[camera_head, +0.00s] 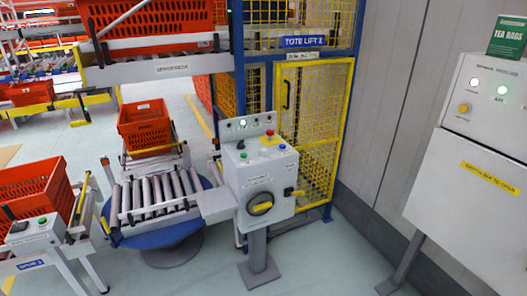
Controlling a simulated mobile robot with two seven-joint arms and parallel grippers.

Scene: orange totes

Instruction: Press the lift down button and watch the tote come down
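A grey control box (258,180) stands on a post in front of the tote lift, which bears the sign "TOTE LIFT 2" (304,41). An orange tote (150,22) sits high on the upper conveyor (165,68). Neither of my grippers is in view.
Another orange tote (143,127) stands behind a roller turntable (160,192). A further tote (33,190) is at left beside a small button box (35,235). A yellow mesh gate (312,115) closes the lift. A white cabinet (470,160) stands at right; floor between is clear.

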